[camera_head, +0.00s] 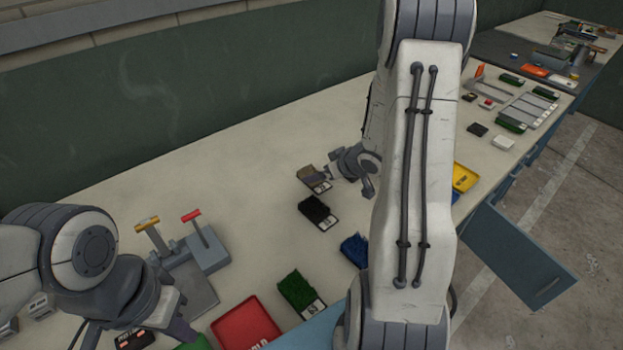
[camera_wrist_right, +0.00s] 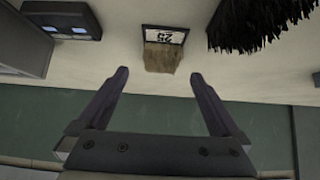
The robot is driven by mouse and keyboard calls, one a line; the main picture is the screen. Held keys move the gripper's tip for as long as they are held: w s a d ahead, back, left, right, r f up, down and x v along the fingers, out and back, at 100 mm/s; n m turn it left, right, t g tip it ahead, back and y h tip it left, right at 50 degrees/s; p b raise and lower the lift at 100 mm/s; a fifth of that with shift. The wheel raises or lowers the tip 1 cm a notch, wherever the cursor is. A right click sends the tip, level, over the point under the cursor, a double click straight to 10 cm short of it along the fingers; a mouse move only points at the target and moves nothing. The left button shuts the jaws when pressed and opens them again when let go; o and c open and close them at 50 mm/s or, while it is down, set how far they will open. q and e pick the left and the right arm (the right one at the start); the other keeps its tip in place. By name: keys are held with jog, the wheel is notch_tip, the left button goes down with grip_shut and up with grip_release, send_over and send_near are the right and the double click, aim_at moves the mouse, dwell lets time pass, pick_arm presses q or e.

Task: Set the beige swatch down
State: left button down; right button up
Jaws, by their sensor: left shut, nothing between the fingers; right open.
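The beige swatch (camera_head: 307,173) lies on the pale bench top, a small tan pile with a white label at its front edge. It also shows in the right wrist view (camera_wrist_right: 162,57), label away from the gripper. My right gripper (camera_wrist_right: 159,73) is open, its two fingertips apart on either side of the swatch's near end, with gaps on both sides. In the head view my right gripper (camera_head: 328,176) is beside the swatch and partly covers it. My left gripper (camera_head: 178,326) is shut and empty at the lower left, over the bench.
A black swatch (camera_head: 317,212) is close in front of the beige one. A blue swatch (camera_head: 354,249), a green swatch (camera_head: 298,293) and a red tray (camera_head: 246,326) lie nearer. A lever device (camera_head: 203,250) stands at left. Bare bench lies left of the beige swatch.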

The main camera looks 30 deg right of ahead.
jog(key=x, duration=0.4)
jog(key=shift+w+a+f, duration=0.1)
jog(key=shift+w+f, duration=0.15)
jog(key=shift+f, duration=0.1)
jog(key=shift+r, duration=0.1)
jog(key=c, duration=1.5)
